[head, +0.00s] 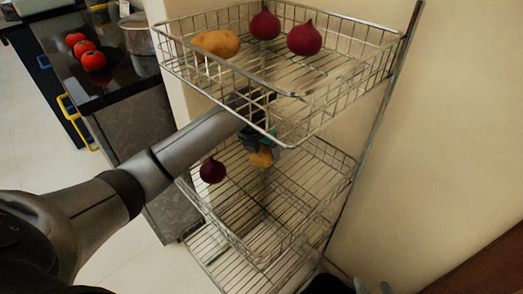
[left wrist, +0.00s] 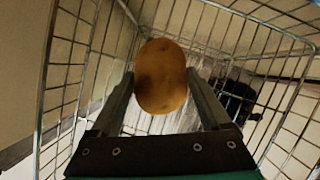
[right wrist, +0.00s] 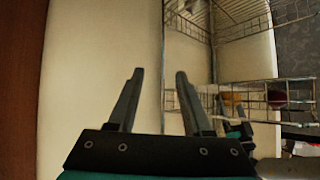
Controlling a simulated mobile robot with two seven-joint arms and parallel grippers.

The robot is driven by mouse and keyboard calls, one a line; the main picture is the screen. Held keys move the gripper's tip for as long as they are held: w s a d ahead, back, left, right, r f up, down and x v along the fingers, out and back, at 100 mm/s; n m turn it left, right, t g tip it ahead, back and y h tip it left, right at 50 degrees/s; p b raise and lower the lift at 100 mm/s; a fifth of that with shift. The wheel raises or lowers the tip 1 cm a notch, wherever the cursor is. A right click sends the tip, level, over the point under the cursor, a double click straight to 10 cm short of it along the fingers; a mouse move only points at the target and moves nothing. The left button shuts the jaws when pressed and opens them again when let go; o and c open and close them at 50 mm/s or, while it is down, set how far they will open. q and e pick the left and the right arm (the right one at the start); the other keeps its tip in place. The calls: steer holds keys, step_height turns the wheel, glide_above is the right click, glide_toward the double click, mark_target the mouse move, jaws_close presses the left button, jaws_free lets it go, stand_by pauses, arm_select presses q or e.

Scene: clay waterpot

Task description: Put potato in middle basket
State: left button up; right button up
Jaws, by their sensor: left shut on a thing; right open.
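A brown potato (head: 262,158) is between the fingers of my left gripper (head: 268,146). It fills the gap between the fingers in the left wrist view (left wrist: 161,77). My left gripper is shut on it, reaching under the top basket and over the middle basket (head: 318,212). The potato appears held above the middle basket's floor; the exact height is hard to tell. Another potato (head: 216,43) lies in the top basket (head: 345,85). My right gripper (right wrist: 153,75) is open and empty, facing the wall and rack; its fingertips barely show at the head view's bottom edge.
A red onion (head: 212,171) is in the middle basket, left of the held potato. Two more onions (head: 304,38) lie in the top basket. A lower rack (head: 215,258) stands below. A dark counter with several tomatoes (head: 94,61) and a pot (head: 137,35) is at left.

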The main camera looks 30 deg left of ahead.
mark_target(256, 205)
arm_select(q)
steer(key=o, duration=1.3)
steer(key=shift+f, duration=0.1)
arm_select(e)
steer(key=shift+a, duration=0.1)
arm_select(q)
steer(key=shift+p+v, duration=0.55)
steer(key=shift+v, duration=0.2)
steer(key=shift+s, duration=0.15)
steer(key=s+p, duration=0.2)
steer(key=s, duration=0.2)
steer(key=shift+d, duration=0.15)
arm_select(e)
steer(key=s+d+g+h, duration=0.3)
steer(key=s+d+g, duration=0.2)
steer(key=d, duration=0.1)
arm_select(q)
steer(key=s+p, duration=0.2)
steer(key=s, duration=0.4)
steer(key=shift+d, duration=0.15)
steer(key=shift+s, duration=0.75)
arm_select(e)
steer(key=shift+m+g, duration=0.3)
steer(key=shift+g, duration=0.2)
steer(key=shift+s+d+f, duration=0.1)
steer(key=shift+d+f, duration=0.05)
steer(key=shift+f, duration=1.1)
steer(key=shift+d+f, duration=0.1)
steer(key=shift+f, duration=1.1)
